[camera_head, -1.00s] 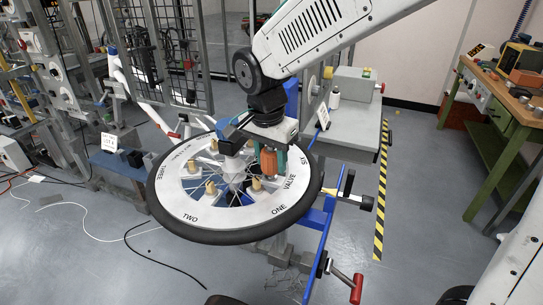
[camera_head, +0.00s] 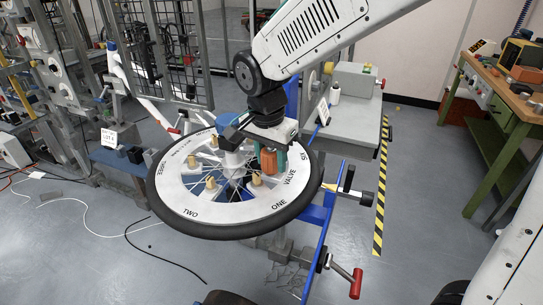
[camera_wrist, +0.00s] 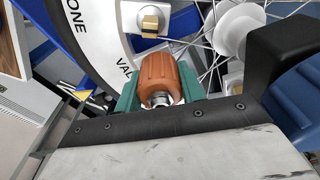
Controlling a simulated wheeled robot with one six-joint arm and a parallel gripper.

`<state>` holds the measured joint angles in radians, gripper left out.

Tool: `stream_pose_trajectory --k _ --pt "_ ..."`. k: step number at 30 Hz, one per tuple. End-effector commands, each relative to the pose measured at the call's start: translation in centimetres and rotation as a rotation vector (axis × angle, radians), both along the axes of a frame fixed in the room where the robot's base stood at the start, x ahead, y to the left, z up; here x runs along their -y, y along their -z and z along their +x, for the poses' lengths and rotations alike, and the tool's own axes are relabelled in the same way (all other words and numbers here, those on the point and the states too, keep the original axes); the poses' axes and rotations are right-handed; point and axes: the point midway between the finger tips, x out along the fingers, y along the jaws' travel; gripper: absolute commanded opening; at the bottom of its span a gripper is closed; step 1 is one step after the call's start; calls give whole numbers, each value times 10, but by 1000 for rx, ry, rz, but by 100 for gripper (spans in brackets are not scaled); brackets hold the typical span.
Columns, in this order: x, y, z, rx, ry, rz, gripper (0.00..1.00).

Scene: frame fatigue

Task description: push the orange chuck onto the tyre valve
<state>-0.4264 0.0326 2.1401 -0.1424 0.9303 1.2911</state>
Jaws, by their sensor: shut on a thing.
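The orange chuck (camera_head: 268,161) is held between the teal fingers of my gripper (camera_head: 270,158), over the right part of the wheel near the printed word VALVE. In the wrist view the ribbed chuck (camera_wrist: 158,76) sits between both fingers (camera_wrist: 160,88), with a silver metal end towards the camera. The wheel (camera_head: 190,212) lies flat with its black tyre outside, a white printed ring and thin spokes inside. The tyre valve is hidden behind the chuck and fingers; I cannot tell whether the chuck touches it.
Brass blocks stand on the wheel, one (camera_head: 257,180) left of the chuck; a brass block (camera_wrist: 151,22) also shows in the wrist view. A blue stand (camera_head: 318,214) with a red-handled crank (camera_head: 356,284) is at the right. A grey bench (camera_head: 350,125) stands behind. Open floor lies at front left.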

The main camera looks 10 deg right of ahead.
Motion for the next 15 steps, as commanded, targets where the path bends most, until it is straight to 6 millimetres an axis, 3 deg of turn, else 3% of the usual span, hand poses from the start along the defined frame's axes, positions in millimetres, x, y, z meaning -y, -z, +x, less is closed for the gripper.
stream_pose_trajectory --k 11,12,14,15 --pt "0 6 0 0 0 0 23" --pt "0 6 0 0 0 0 45" --pt "0 6 0 0 0 0 61" --pt "0 6 0 0 0 0 64"
